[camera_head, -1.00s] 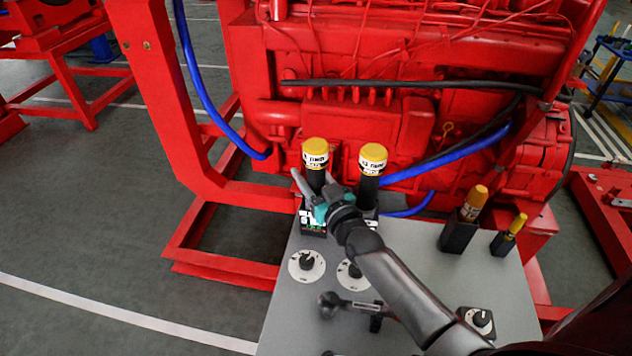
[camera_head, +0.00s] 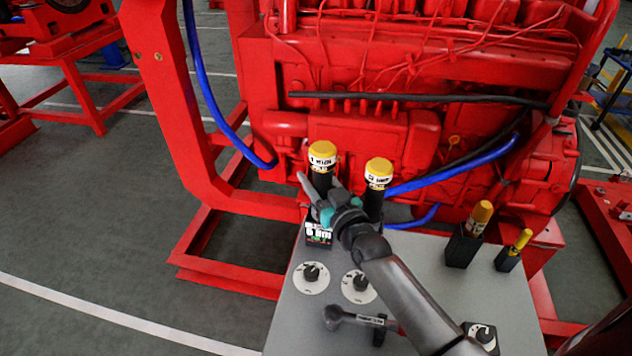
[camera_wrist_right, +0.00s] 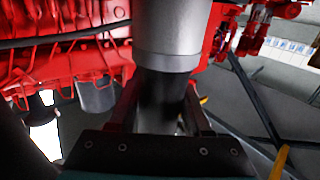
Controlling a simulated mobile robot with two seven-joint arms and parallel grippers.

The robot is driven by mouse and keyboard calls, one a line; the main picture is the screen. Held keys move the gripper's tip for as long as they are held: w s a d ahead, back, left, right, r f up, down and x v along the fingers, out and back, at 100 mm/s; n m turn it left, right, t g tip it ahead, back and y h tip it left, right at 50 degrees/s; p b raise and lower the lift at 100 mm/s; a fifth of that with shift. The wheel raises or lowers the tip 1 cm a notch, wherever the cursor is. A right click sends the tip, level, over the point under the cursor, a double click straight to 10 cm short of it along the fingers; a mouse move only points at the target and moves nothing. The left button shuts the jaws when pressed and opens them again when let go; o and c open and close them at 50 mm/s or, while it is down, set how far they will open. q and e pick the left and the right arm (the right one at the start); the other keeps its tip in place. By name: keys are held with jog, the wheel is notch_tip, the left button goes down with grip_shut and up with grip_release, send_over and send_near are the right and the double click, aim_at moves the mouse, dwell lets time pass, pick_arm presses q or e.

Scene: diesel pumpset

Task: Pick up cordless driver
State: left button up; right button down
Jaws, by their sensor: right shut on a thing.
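The cordless driver appears to be the upright black cylinder with a yellow cap and white label band (camera_head: 321,168), the left of two alike. My right gripper (camera_head: 322,183) is shut on its dark body, one finger on each side. In the right wrist view a dark shaft (camera_wrist_right: 162,98) under a wide grey cylinder sits between the fingers. Below it is a dark holder with a white and green label (camera_head: 318,236); whether the driver's lower end is clear of it is hidden by my gripper. My left gripper is out of view.
A second yellow-capped cylinder (camera_head: 377,182) stands close at right. Two yellow-handled tools (camera_head: 480,215) stand in black holders on the grey table (camera_head: 300,320). Round dials (camera_head: 311,278) and a grey tool (camera_head: 350,319) lie nearer. The red engine (camera_head: 370,130) rises just behind.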

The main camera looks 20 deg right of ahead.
notch_tip(320, 180, up, 18)
jog(key=p, duration=0.5)
jog(key=shift+f, duration=0.1)
jog(key=c, duration=0.9)
grip_release()
grip_shut()
jog(key=shift+f, duration=0.1)
